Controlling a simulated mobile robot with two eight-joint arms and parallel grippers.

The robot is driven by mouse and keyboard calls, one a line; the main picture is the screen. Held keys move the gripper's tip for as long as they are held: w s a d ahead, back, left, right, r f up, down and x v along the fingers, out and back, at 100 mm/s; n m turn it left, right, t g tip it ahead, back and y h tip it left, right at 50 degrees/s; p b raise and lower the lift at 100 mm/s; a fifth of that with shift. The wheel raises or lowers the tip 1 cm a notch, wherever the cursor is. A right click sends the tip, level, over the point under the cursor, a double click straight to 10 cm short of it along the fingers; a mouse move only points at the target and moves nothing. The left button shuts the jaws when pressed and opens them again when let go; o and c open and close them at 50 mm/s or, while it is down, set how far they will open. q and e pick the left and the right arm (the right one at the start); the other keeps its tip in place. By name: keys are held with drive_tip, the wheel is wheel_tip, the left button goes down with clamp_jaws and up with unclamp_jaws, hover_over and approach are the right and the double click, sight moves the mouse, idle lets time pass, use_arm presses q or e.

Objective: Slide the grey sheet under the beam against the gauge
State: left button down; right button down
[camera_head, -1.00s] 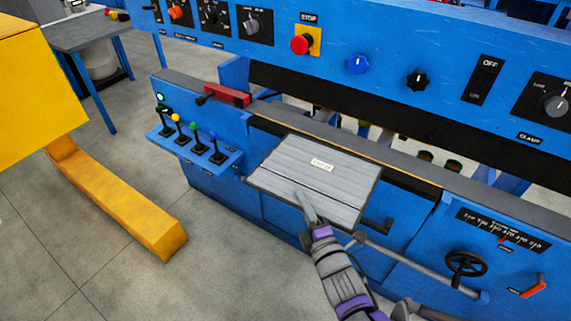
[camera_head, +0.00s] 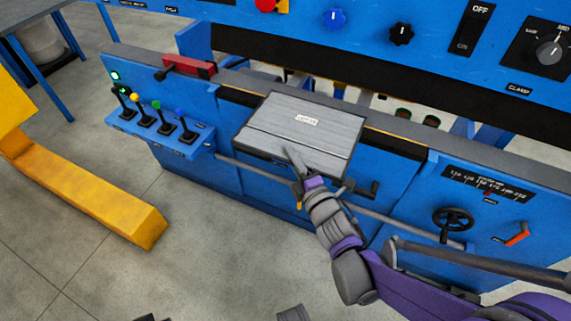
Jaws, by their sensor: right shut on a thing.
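The grey sheet (camera_head: 316,136), with a small white label, lies at the front edge of the blue machine's bed. Its far part reaches over the dark edge strip, and its near part juts out in front. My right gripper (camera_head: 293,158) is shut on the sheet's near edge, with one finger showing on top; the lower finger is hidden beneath. The blue beam (camera_head: 290,14), with a black lower face (camera_head: 300,56), crosses behind and above the sheet, with a gap below it. I cannot make out the gauge behind the beam. My left gripper is not in view.
A red block (camera_head: 190,66) sits on the bed left of the sheet. A lever shelf (camera_head: 160,133) juts out at the left. A handwheel (camera_head: 453,220) and a scale (camera_head: 488,186) are on the right front. A yellow frame (camera_head: 90,195) stands on the floor.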

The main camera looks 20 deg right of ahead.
sight(312, 120)
drive_tip(key=w+d, duration=0.3)
drive_tip(key=w+d+b, duration=0.1)
drive_tip(key=w+d, duration=0.1)
drive_tip(key=d, duration=0.1)
drive_tip(key=w+d, duration=0.3)
drive_tip(key=d, duration=0.1)
drive_tip(key=shift+w+b, duration=0.3)
drive_tip(key=shift+b, duration=0.05)
drive_tip(key=shift+w+d+f, duration=0.15)
drive_tip(key=shift+w+d, duration=0.1)
drive_tip(key=shift+d+f+b, duration=0.2)
drive_tip(key=shift+f+b, duration=0.25)
drive_tip(key=shift+f, duration=0.15)
